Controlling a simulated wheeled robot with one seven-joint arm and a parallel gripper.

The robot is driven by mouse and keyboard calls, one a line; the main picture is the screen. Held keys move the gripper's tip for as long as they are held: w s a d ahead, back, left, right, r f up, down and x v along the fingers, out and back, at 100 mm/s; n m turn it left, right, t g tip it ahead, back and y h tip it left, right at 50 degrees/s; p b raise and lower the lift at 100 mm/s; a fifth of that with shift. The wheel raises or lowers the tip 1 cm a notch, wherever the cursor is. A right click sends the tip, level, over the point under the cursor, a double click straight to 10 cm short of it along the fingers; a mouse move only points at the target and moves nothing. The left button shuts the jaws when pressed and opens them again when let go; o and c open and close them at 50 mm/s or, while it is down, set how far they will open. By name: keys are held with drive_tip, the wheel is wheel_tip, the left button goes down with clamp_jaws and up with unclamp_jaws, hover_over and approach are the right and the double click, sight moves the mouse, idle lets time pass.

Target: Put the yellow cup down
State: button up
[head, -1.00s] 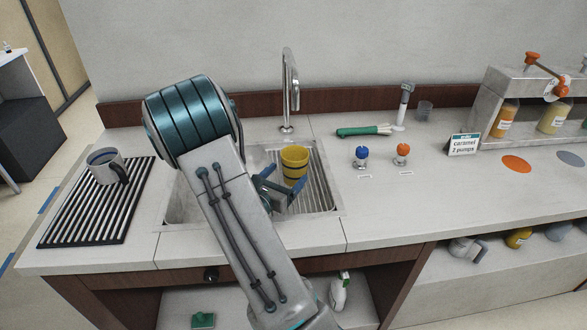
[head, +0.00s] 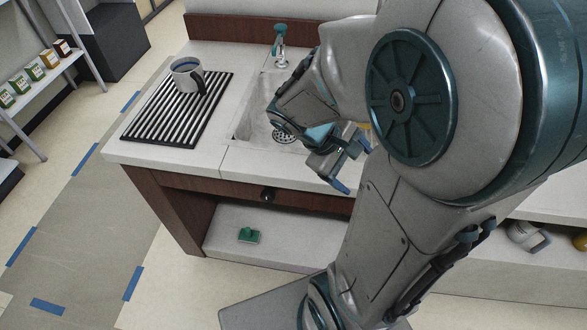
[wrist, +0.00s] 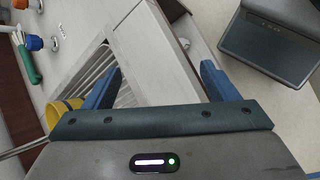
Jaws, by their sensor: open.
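The yellow cup (wrist: 60,112) is at the lower left in the wrist view, partly cut off behind the gripper body. It stands beside the ribbed drainer of the sink (wrist: 92,72), outside my fingers. In the head view my arm hides nearly all of the cup. My gripper (head: 355,166) is open and empty over the front edge of the sink counter. In the wrist view its two blue fingers (wrist: 158,82) are wide apart, with only counter and floor between them.
A grey mug (head: 186,76) stands on the black slatted rack (head: 160,125) left of the sink basin (head: 250,122). A green-handled brush (wrist: 28,62) and blue and orange tap knobs (wrist: 34,42) lie past the cup. A green item (head: 249,235) is on the low shelf.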

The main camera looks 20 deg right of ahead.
drive_tip(key=a+r+m+t+y, duration=0.2)
drive_tip(key=a+y, duration=0.1)
drive_tip(key=a, duration=0.3)
drive_tip(key=a+r+m+t+y, duration=0.2)
drive_tip(key=a+m+y, duration=0.1)
drive_tip(key=a, duration=0.4)
drive_tip(key=shift+a+r+t+y, duration=0.25)
drive_tip(key=shift+r+t+y, duration=0.05)
drive_tip(key=shift+y, duration=0.3)
